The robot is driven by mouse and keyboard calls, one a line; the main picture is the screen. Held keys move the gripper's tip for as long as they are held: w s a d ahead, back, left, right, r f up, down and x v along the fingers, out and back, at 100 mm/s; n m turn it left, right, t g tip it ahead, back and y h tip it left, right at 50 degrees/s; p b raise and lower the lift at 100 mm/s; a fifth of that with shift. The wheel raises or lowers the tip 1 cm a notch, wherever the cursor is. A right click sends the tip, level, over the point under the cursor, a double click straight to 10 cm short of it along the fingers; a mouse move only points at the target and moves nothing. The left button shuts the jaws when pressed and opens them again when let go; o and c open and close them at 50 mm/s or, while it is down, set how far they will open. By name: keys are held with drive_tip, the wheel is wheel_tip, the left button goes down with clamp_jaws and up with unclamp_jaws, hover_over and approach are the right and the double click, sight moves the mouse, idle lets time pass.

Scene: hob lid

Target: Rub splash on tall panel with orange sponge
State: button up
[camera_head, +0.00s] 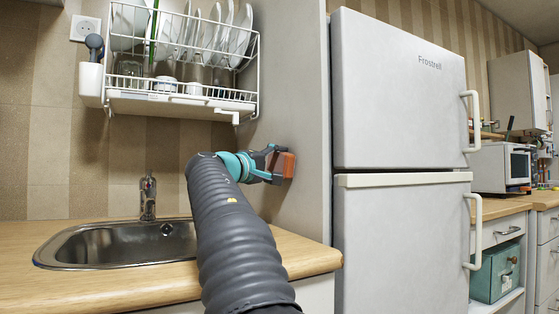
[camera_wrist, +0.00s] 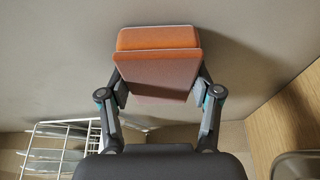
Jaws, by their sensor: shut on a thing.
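My gripper (camera_head: 270,163) is shut on the orange sponge (camera_head: 287,166) and holds it up at the tall grey panel (camera_head: 298,90) between the sink corner and the fridge. The sponge is a blocky orange piece with a duller reddish face. It also shows in the wrist view (camera_wrist: 158,40), between the two fingers, with the panel's plain surface (camera_wrist: 255,50) behind it. The sponge is at or very near the panel; I cannot tell whether it touches. No splash shows on the visible part of the panel; any mark behind the sponge is hidden.
A white dish rack (camera_head: 180,100) with plates hangs on the wall above the sink (camera_head: 120,245) and tap (camera_head: 148,197). The wooden worktop (camera_head: 310,256) runs below the panel. A white fridge (camera_head: 400,100) stands right of the panel. The panel around the sponge is clear.

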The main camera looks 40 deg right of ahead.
sight(268, 163)
drive_tip(key=shift+w+d+r+p, duration=0.1)
drive_tip(key=shift+w+d+p, duration=0.1)
drive_tip(key=shift+w+p, duration=0.4)
drive_tip(key=shift+w+d+p, duration=0.2)
drive_tip(key=shift+w+p, duration=0.15)
drive_tip(key=shift+w, duration=0.5)
drive_tip(key=shift+w+d+r+p, duration=0.1)
drive_tip(key=shift+w+d+p, duration=0.1)
drive_tip(key=shift+w+p, duration=0.4)
drive_tip(key=shift+w+d+f, duration=0.1)
drive_tip(key=shift+w+f, duration=0.1)
drive_tip(key=shift+w, duration=0.4)
drive_tip(key=w+a, duration=0.1)
drive_tip(key=a, duration=0.5)
drive_tip(key=shift+w, duration=0.2)
drive_tip(key=shift+w+a, duration=0.2)
drive_tip(key=shift+a, duration=0.5)
drive_tip(key=shift+w+a, duration=0.15)
drive_tip(key=shift+a, duration=0.55)
